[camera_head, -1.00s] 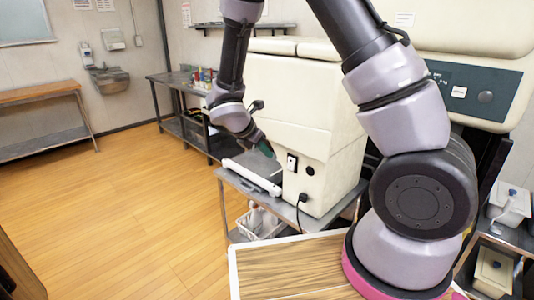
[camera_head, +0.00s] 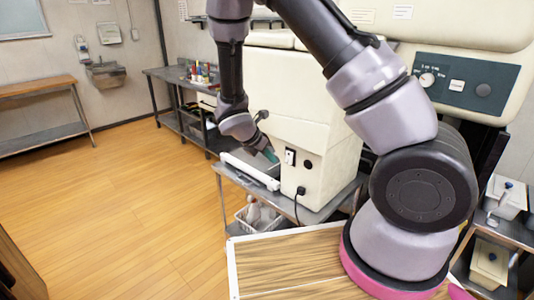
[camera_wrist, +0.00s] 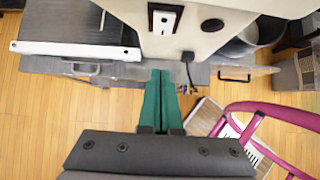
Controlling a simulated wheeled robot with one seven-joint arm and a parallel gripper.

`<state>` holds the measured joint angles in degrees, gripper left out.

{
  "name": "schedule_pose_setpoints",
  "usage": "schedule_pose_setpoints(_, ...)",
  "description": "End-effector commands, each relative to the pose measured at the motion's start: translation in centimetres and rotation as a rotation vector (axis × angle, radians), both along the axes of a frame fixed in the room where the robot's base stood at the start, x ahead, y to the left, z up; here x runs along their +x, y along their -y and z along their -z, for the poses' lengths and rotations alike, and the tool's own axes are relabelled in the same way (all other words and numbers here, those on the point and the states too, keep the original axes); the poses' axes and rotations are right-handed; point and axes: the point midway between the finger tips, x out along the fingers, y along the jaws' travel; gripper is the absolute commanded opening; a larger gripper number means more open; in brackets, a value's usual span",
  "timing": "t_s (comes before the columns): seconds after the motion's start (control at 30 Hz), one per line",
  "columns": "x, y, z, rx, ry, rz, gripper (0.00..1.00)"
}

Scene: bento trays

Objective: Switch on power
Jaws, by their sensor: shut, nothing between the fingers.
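The power switch (camera_head: 290,156) is a black rocker on a white plate on the side of a cream machine (camera_head: 320,130). In the wrist view the switch (camera_wrist: 164,19) is at the top, ahead of the fingertips and slightly to the right of them. A round black knob (camera_wrist: 211,25) sits to its right. My gripper (camera_wrist: 160,74) has green fingers held together, empty, pointing at the machine below the switch. In the head view its fingertips (camera_head: 270,155) are just left of the switch, apart from it as far as I can tell.
A black power cord (camera_head: 297,205) plugs in below the switch. A white bar (camera_head: 249,170) and metal table (camera_head: 330,205) lie beneath. A wood-topped surface (camera_head: 285,265) is in front. A larger machine with a control panel (camera_head: 465,82) stands at right. The floor at left is clear.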

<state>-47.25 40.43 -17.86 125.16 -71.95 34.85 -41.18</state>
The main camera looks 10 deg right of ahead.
Motion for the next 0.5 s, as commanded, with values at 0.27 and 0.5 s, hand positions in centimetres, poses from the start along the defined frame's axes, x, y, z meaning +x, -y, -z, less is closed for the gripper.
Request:
schedule_pose_setpoints(0.27,2.3,3.3,4.0,-0.001,0.0,0.004,0.0)
schedule_pose_setpoints(0.5,3.8,5.3,4.2,0.0,0.001,0.001,0.0)
